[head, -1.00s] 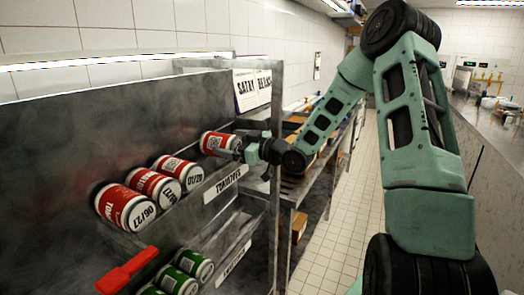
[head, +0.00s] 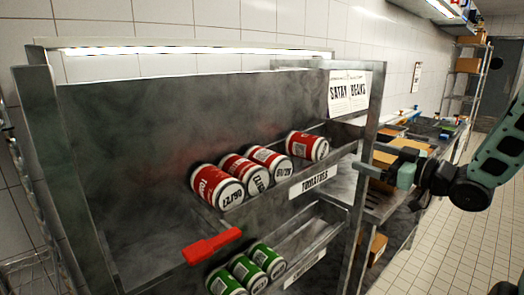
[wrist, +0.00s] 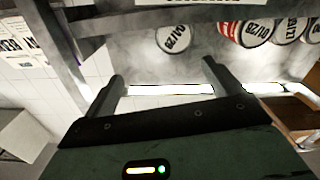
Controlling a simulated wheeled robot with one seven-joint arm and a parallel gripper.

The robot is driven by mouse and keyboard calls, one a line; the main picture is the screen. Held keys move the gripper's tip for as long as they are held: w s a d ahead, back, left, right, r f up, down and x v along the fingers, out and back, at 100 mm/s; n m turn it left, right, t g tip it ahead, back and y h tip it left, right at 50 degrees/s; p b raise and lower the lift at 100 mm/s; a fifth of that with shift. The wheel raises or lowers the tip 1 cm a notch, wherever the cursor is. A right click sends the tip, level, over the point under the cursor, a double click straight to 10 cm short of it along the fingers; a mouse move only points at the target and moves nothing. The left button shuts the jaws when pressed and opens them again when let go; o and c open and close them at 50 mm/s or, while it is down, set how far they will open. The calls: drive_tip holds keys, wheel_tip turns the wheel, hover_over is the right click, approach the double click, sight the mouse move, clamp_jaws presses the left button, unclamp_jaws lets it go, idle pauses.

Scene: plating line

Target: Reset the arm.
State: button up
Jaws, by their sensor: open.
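My gripper (head: 374,159) is open and empty, to the right of the metal rack in the head view. Its two fingers are apart in the wrist view (wrist: 163,70), with nothing between them. The nearest red tomato can (head: 307,146) lies on its side at the right end of the upper sloped shelf, clear of the fingers. It also shows in the wrist view (wrist: 173,39). My arm reaches in from the right edge, and most of it is out of frame.
More red cans (head: 217,187) lie left on the TOMATOES shelf (head: 313,181). Green cans (head: 246,272) lie on the shelf below. A red handle-like piece (head: 212,246) sticks out at the front. A counter with boxes (head: 386,158) stands behind the gripper. The tiled floor (head: 450,255) at right is clear.

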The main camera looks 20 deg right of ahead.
drive_tip(key=w+a+f+m+g+h, duration=0.2)
drive_tip(key=a+f+m+g+h, duration=0.2)
drive_tip(key=a+f+g+h, duration=0.4)
drive_tip(key=s+a+f+n+g+y, duration=0.1)
drive_tip(key=s+a+n+g, duration=0.4)
drive_tip(key=s+a, duration=2)
drive_tip(key=a+g+y, duration=0.1)
drive_tip(key=g, duration=0.3)
drive_tip(key=shift+a+f+n, duration=0.3)
drive_tip(key=shift+a+f, duration=0.05)
drive_tip(key=shift+f, duration=0.05)
